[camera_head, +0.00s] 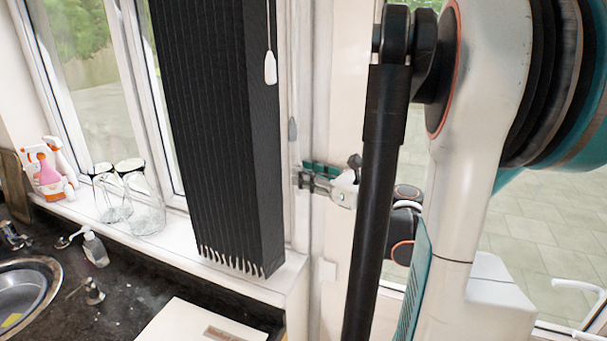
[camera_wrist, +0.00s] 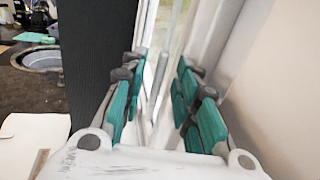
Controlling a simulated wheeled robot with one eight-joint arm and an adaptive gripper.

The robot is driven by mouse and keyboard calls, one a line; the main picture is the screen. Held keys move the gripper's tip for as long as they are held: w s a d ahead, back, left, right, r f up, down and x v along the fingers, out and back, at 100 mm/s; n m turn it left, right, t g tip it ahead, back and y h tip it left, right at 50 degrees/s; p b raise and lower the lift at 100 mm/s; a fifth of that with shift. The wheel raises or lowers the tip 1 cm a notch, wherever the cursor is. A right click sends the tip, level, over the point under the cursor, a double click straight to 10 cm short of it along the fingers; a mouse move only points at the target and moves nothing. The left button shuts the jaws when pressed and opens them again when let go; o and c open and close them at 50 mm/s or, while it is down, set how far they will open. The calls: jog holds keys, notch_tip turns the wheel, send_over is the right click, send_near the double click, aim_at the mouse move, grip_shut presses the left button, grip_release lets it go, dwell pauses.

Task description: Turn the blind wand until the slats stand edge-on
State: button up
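The dark vertical blind (camera_head: 215,130) hangs in front of the window in the head view, its slats bunched in tight pleats. A thin white cord or wand with a tapered white end (camera_head: 270,68) hangs in front of the blind's right side. My gripper (camera_head: 312,178) is lower and to the right of that end, apart from it, beside the blind and near the white frame. In the wrist view my gripper (camera_wrist: 161,68) has its green-padded fingers spread. Pale upright strips show between them; I cannot tell whether one is a wand. The blind (camera_wrist: 95,60) stands left of the fingers.
On the sill (camera_head: 180,232) stand upturned glasses (camera_head: 145,205) and a holder with spray bottles (camera_head: 45,170). A sink (camera_head: 25,290), a soap bottle (camera_head: 95,250) and a white box (camera_head: 200,322) are on the dark counter. The pale wall (camera_wrist: 285,80) is close right of the fingers.

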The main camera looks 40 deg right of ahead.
jog(key=shift+w+a, duration=0.1)
jog(key=shift+w, duration=0.55)
grip_shut()
jog(key=shift+n+g+y+b, duration=0.35)
jog(key=shift+n+y, duration=0.35)
jog(key=shift+y, duration=0.3)
